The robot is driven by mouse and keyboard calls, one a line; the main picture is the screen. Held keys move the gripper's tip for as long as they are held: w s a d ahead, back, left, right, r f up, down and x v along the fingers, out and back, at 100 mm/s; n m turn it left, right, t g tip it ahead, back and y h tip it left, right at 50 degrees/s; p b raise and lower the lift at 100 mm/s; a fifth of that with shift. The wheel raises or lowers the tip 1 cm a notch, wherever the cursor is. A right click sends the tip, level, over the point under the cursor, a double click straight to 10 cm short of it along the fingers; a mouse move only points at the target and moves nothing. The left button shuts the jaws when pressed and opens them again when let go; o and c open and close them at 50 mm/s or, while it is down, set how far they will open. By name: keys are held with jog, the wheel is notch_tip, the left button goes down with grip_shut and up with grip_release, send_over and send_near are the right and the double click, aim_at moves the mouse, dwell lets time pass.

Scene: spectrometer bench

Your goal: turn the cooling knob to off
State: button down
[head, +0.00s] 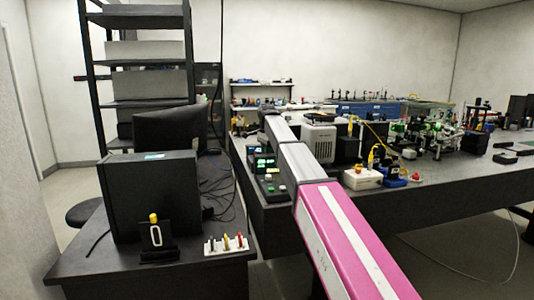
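My arm (345,245) reaches from the lower right corner up over the front left corner of the long dark bench. Its far end is near the back of the small instruments, and my gripper cannot be made out there. No knob can be identified for certain as the cooling knob. A small dark control box (270,188) with a greenish button or knob on it sits at the bench's left edge, just left of my arm. Stacked instruments with green displays (263,162) stand behind it. Any labels are too small to read.
A nearer desk (185,275) at left carries a black computer case (152,195), a monitor (170,130) and a small white rack (226,244). The long bench (450,170) holds a white box (362,178), a blue box (394,178) and several optics. Open floor shows below it.

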jog(key=n, duration=0.5)
jog(key=shift+n, duration=0.4)
jog(key=n, duration=0.6)
jog(key=shift+n, duration=0.3)
jog(key=c, duration=1)
grip_release()
notch_tip(320, 180, up, 11)
jog(key=shift+f, duration=0.1)
